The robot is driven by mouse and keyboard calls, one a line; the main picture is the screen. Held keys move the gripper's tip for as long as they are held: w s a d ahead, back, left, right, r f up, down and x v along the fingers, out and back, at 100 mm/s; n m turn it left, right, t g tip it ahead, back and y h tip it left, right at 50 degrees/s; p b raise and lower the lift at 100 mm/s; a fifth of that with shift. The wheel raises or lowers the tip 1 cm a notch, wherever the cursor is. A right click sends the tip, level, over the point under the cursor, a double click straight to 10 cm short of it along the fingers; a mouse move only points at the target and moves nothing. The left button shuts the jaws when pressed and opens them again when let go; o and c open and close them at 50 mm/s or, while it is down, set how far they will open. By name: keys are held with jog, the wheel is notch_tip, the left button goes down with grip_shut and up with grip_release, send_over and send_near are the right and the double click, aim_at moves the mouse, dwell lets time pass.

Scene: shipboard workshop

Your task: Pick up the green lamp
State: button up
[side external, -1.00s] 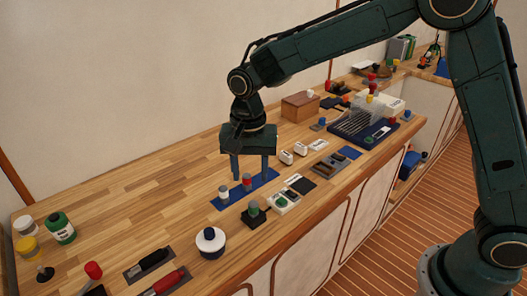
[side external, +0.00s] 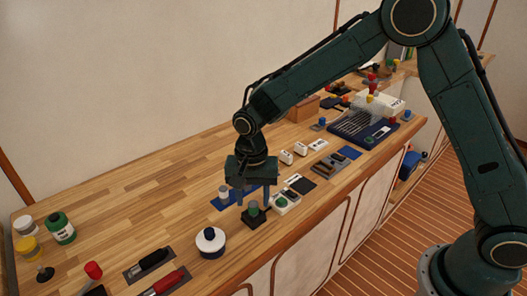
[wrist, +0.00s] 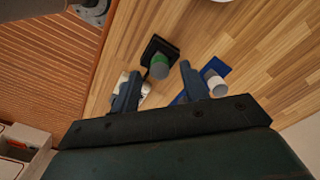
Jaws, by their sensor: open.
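The green lamp (side external: 254,210) is a short green cylinder with a grey top, standing upright on a black square base on the wooden bench. It also shows in the wrist view (wrist: 159,64), roughly between my fingertips in the picture. My gripper (side external: 253,198) is open and points down, above and slightly behind the lamp in the side view. Its two fingers (wrist: 160,78) are apart with nothing between them. I cannot tell whether the fingertips reach down to the lamp's height.
A blue mat (side external: 221,204) with a white-topped cylinder (side external: 223,191) lies close behind the gripper. A white box with a green button (side external: 284,202) stands just right of the lamp. A white-and-navy pot (side external: 210,242) is at its left front. The bench's back left is clear.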

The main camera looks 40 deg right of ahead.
aim_at(253, 211)
jog(key=shift+f, duration=1.25)
grip_shut()
